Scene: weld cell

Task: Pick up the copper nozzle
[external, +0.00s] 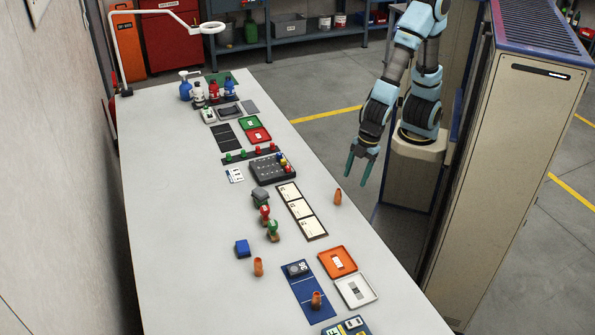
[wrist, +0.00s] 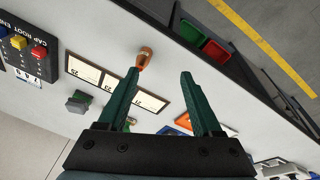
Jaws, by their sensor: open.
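Three copper-coloured nozzles show in the external view. One nozzle (external: 337,197) stands on the table near its right edge, right of the card strip. A second nozzle (external: 258,267) stands nearer the camera, right of a blue block. A third nozzle (external: 316,300) is on the blue mat. My gripper (external: 361,167) is open and empty, pointing down beyond the table's right edge, apart from all three. In the wrist view, my gripper (wrist: 160,76) has its fingers spread. One nozzle (wrist: 145,58) shows by the left fingertip; contact cannot be seen.
The strip of cards (external: 301,211) lies left of the nearest nozzle. An orange tray (external: 338,262), a white tray (external: 355,291) and the blue mat (external: 300,284) lie toward the camera. A dark button box (external: 270,170) is farther back. The table's left side is mostly clear.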

